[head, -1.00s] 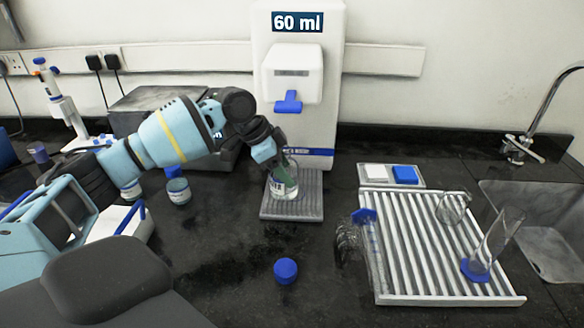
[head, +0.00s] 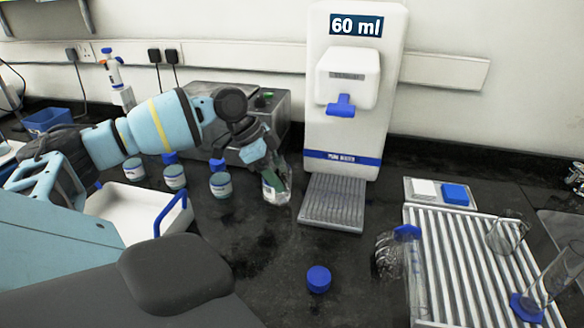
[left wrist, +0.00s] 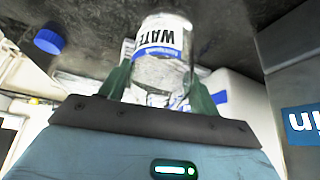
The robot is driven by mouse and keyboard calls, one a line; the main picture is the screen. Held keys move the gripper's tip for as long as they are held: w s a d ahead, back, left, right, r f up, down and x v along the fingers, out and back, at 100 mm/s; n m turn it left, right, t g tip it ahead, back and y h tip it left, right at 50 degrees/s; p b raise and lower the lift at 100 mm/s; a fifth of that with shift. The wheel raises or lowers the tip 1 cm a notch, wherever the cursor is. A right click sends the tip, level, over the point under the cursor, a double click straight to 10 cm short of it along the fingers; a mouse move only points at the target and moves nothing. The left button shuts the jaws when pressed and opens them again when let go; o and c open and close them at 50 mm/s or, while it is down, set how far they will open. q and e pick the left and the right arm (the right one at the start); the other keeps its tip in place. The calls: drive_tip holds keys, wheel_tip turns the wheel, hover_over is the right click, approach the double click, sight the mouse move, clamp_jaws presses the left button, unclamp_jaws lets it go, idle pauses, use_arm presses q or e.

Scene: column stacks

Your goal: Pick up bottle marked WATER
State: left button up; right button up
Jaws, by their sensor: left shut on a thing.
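The clear bottle with the white and blue label marked WATER (left wrist: 160,45) is between the green fingers of my left gripper in the left wrist view. In the head view the bottle (head: 275,188) is just left of the dispenser's grey ribbed tray. My left gripper (head: 273,170) is shut on it from above and partly hides it. Whether the bottle touches the counter is hard to tell. A blue cap (head: 318,279) lies on the counter in front; it also shows in the left wrist view (left wrist: 48,41). My right gripper is not in view.
The white dispenser reading 60 ml (head: 355,90) stands behind the empty ribbed tray (head: 333,202). Several labelled jars, one of them here (head: 220,186), stand left of the bottle, near a white tray (head: 120,205). A draining rack (head: 470,265) with glassware is at right.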

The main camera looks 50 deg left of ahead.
use_arm(q)
drive_tip(key=shift+s+a, duration=1.3)
drive_tip(key=shift+a, duration=0.1)
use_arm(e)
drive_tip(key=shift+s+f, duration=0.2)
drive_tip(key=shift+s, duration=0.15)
use_arm(q)
drive_tip(key=shift+s+a, duration=0.1)
